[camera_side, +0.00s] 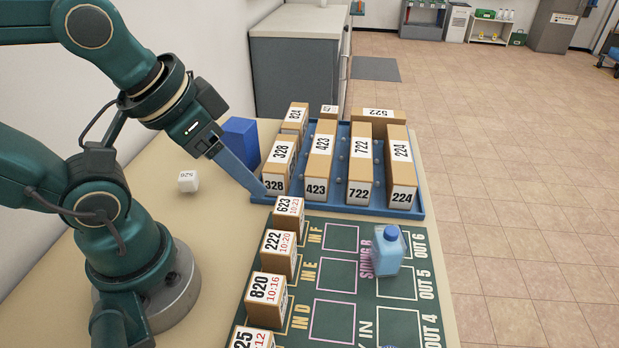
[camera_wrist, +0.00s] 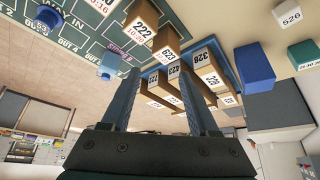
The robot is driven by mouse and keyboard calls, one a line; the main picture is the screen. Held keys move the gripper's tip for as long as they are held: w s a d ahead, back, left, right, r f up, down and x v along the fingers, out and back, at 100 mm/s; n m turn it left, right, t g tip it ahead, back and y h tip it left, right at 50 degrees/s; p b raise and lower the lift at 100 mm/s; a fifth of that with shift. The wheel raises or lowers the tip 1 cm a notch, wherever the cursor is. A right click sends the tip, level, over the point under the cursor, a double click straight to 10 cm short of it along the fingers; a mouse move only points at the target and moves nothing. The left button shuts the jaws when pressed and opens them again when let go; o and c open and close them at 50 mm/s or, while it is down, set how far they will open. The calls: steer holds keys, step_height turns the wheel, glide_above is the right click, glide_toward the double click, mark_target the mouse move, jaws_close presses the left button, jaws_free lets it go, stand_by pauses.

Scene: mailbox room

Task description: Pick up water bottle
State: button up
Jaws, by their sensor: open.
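A translucent blue water bottle (camera_side: 389,257) with a blue cap stands upright on the green mat, beside the SIDING B lettering and near OUT 5. It also shows in the wrist view (camera_wrist: 109,66), left of my fingers. A second blue bottle (camera_wrist: 46,19) is at the upper left there; only its top shows at the bottom edge of the side view (camera_side: 388,346). My gripper (camera_side: 262,192) is open and points down to the right, its tip appearing by the tray's near-left corner. In the wrist view my gripper (camera_wrist: 159,70) has its fingers spread, with nothing held between them.
A blue tray (camera_side: 340,208) holds several numbered cartons. Several numbered boxes, including box 222 (camera_side: 279,252), stand along the left of the green mat (camera_side: 332,280). A blue block (camera_side: 240,140) and white cube 526 (camera_side: 188,181) are near my arm. Open floor lies right.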

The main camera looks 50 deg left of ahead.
mark_target(394, 231)
steer(key=o, duration=0.4)
steer(key=w+d+m+g, duration=0.4)
steer(key=w+d, duration=0.2)
steer(key=w, duration=0.4)
steer(key=w+d+f+m, duration=0.1)
steer(key=d+f, duration=0.1)
steer(key=f, duration=0.1)
steer(key=w+d+f+m+g, duration=0.1)
steer(key=w+d+f, duration=0.1)
steer(key=f, duration=0.1)
steer(key=w+d+f, duration=0.2)
steer(key=d+f, duration=0.1)
steer(key=shift+w+f+m+g, duration=0.2)
steer(key=shift+m+g, duration=0.2)
steer(key=shift+w+d+f, duration=0.25)
steer(key=shift+f, duration=2.6)
